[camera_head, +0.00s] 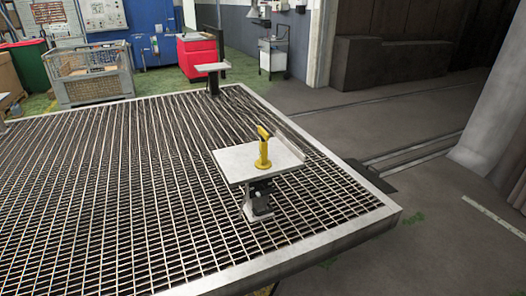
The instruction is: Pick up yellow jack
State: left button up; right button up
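The yellow jack (263,150) stands upright on a small white-topped table (232,165) in the middle right of the head view. It has a round flat foot, a short post and a head that slants up to the left. Nothing touches it apart from the table top. Neither of my grippers shows in this view.
The small table stands on a large grated platform (110,190) with a pale raised rim. A second small table (212,68) stands at its far edge. A wire crate (90,75), a red cabinet (198,57) and rails (420,150) lie beyond the platform.

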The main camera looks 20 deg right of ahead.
aim_at(262, 163)
jog(key=i+l, duration=0.1)
jog(key=l, duration=0.3)
jog(key=i+l, duration=0.1)
jog(key=l, duration=0.35)
jog(key=i+l, duration=0.1)
jog(key=l, duration=0.3)
jog(key=i+l, duration=0.1)
jog(key=l, duration=0.3)
